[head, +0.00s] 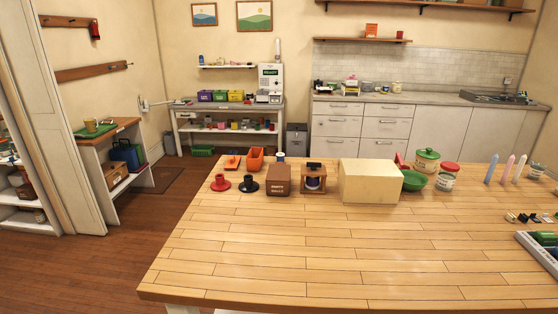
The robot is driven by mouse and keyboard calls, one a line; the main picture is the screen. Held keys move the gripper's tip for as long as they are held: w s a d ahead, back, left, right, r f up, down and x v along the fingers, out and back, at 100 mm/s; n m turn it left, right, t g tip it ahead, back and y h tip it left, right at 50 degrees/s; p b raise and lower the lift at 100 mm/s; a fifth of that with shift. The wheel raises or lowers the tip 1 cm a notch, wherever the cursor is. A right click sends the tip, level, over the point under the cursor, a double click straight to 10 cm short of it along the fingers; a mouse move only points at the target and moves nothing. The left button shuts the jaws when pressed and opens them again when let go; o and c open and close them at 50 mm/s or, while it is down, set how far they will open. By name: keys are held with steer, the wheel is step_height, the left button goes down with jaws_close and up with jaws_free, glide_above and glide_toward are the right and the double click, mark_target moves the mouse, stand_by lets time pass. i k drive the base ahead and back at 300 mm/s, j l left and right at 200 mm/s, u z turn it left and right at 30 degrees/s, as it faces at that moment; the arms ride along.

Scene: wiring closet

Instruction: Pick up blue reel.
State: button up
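A small dark-blue round thing (313,184), possibly the blue reel, shows in the open front of a small wooden housing (323,172) on the table. It is too small to tell for sure, and the housing hides part of it. A black object sits on top of the housing. A small blue and white item (281,157) stands behind, near the table's far edge; I cannot tell what it is. My gripper is not in view.
The wooden table (300,250) is clear in front. A brown box (279,180) stands left of the housing and a large cream box (371,181) right. Red (220,183) and black (249,184) spool-like pieces stand further left. Candles and a tray (540,257) are at right.

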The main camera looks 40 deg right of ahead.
mark_target(280, 156)
steer(key=i+j+u, duration=0.2)
steer(key=i+u, duration=0.5)
steer(key=i, duration=0.2)
steer(key=i+u, duration=0.35)
steer(key=i+j, duration=0.1)
steer(key=i, duration=1.2)
steer(key=i+j, duration=0.15)
steer(key=i, duration=0.5)
steer(key=i+l+z, duration=0.25)
steer(key=z, duration=0.15)
steer(key=i+l+z, duration=0.1)
steer(key=i+z, duration=1)
steer(key=z, duration=0.15)
steer(key=i+j+z, duration=0.4)
steer(key=i+l+z, duration=0.2)
steer(key=i+z, duration=0.2)
steer(key=i, duration=0.45)
steer(key=i+z, duration=0.35)
steer(key=i, duration=0.5)
